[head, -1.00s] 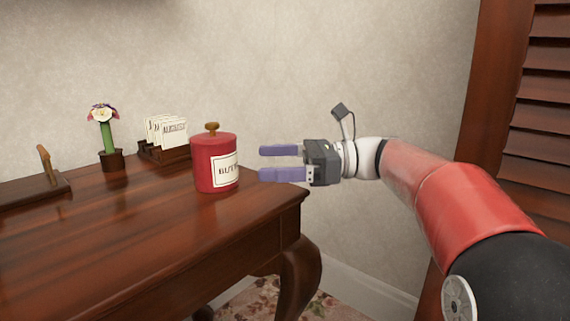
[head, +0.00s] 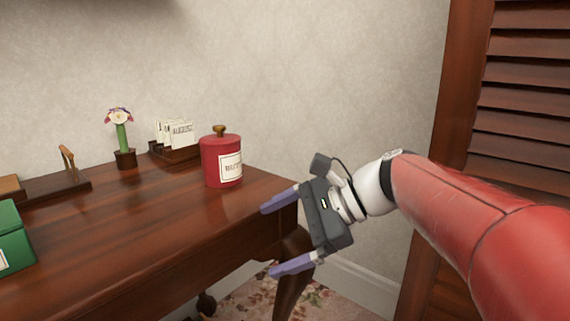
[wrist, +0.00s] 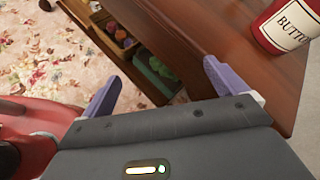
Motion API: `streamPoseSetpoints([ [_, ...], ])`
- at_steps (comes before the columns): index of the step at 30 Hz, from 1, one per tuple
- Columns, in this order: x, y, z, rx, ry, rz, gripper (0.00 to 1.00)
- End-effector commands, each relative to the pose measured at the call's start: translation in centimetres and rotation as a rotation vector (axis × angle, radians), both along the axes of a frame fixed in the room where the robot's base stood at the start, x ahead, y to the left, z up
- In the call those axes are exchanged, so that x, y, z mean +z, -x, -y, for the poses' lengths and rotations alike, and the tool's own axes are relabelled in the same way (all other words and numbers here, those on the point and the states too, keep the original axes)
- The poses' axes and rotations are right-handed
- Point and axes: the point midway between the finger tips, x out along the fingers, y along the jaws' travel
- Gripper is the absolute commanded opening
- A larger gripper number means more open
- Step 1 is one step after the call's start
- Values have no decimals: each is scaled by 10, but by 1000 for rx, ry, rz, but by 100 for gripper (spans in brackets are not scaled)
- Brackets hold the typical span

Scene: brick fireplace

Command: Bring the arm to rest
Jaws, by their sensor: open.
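My gripper (head: 282,240) is open and empty at the right end of the wooden desk. Its two purple fingers point left, one near the desk's corner and the other lower, in front of the desk's side. In the wrist view my gripper (wrist: 160,85) shows its fingers spread wide with nothing between them. My red arm reaches in from the right of the head view. A red canister (head: 221,165) with a label and a wooden knob stands upright on the desk, apart from the fingers. It also shows in the wrist view (wrist: 272,28).
The desk (head: 150,225) also holds a calendar card holder (head: 176,141), a potted flower (head: 122,140) and a green box (head: 12,238). A louvered shutter (head: 525,100) stands at the right. Below is a floral rug (wrist: 45,55). The wrist view shows an open shelf (wrist: 120,38) with items inside.

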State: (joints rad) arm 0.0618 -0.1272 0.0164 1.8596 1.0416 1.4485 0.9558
Motion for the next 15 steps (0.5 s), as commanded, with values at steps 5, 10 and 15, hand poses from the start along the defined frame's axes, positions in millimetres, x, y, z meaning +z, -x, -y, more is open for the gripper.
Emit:
streamPoseSetpoints([
  [5,-39,55,39,126,378,313,97],
  [10,-82,106,103,420,834,658,97],
  [15,-103,131,146,697,1123,851,97],
])
